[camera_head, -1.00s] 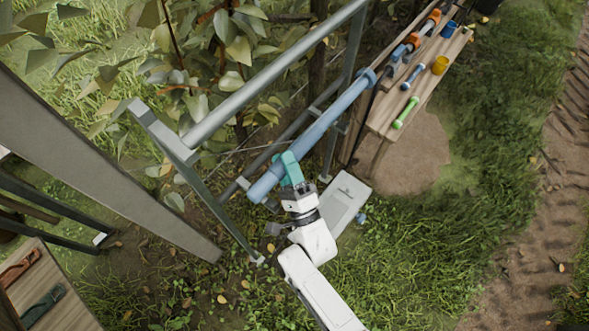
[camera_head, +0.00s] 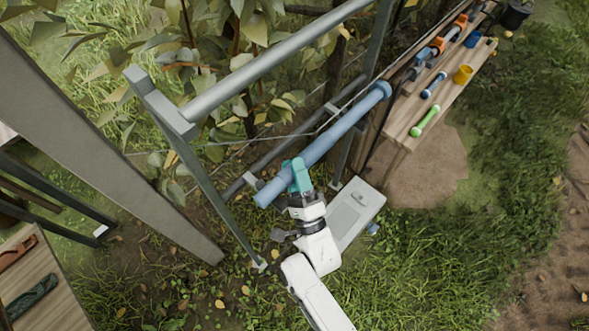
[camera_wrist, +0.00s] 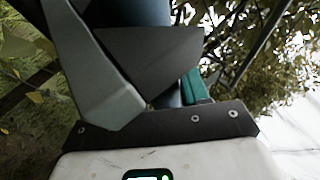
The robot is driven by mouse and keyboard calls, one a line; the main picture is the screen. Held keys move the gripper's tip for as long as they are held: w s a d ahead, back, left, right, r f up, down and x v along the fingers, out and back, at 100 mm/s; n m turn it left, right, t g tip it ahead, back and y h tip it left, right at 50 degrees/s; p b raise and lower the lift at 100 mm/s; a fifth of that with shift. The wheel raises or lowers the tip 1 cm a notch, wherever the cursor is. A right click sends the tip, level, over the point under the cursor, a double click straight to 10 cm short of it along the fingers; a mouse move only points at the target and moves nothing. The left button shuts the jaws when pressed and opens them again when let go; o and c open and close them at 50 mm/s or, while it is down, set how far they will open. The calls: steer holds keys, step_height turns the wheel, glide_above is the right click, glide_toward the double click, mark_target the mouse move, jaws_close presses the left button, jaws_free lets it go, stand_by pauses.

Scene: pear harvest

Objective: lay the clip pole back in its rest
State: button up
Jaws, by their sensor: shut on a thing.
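The clip pole, a long blue tube (camera_head: 335,133) with a wider collar at its far end, slants up to the right in the head view. My gripper (camera_head: 297,178), with teal fingers, is shut around it near its lower left end. The rest appears to be the grey frame (camera_head: 200,165), with small brackets (camera_head: 250,180) on a low bar. The pole runs beside that bar, on its right in the picture. I cannot tell whether they touch. The wrist view shows part of a dark blue tube (camera_wrist: 145,12) behind grey parts and a bit of teal.
A thick grey rail (camera_head: 270,65) runs above the low bar. A wooden bench (camera_head: 445,100) with several tools and cups stands at upper right. A pale grey box (camera_head: 358,212) lies beside my gripper. Leafy branches (camera_head: 215,65) hang behind the frame. Open grass lies at lower right.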

steer(key=o, duration=1.2)
steer(key=shift+o, duration=0.2)
steer(key=b+v, duration=0.2)
steer(key=v, duration=0.8)
steer(key=shift+s+d+f+b, duration=0.15)
steer(key=shift+s+b, duration=0.2)
